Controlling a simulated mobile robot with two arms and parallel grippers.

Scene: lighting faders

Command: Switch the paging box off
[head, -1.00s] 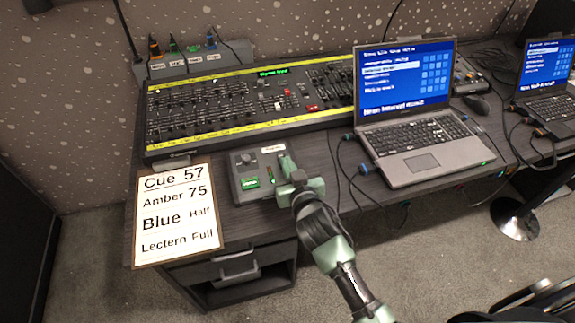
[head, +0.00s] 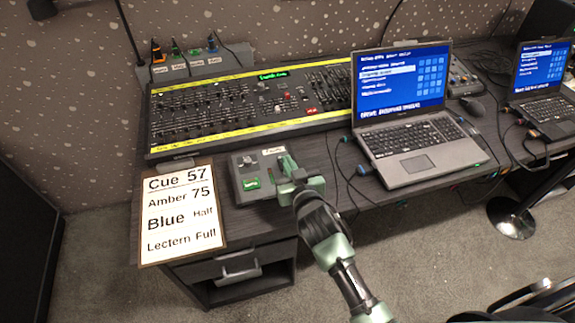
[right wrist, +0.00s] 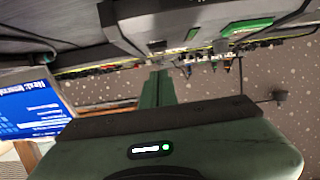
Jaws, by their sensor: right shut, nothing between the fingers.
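The paging box (head: 240,163) is a small grey box on the desk, with a dark knob, a bright green label and a small white tag on its top. My right gripper (head: 284,166) is shut and empty at the box's right side, its fingers over or against the right part of the top. It hides that part, so I cannot tell how the switch stands or whether they touch. In the right wrist view the box (right wrist: 190,18) is at the top, and the shut fingers (right wrist: 157,92) point up toward it. My left gripper is out of view.
A fader console (head: 240,117) with yellow edges stands behind the box. A laptop (head: 418,167) stands to the right, with cables between it and the box. A cue sheet (head: 182,255) hangs over the desk's front edge at left. Open floor lies in front.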

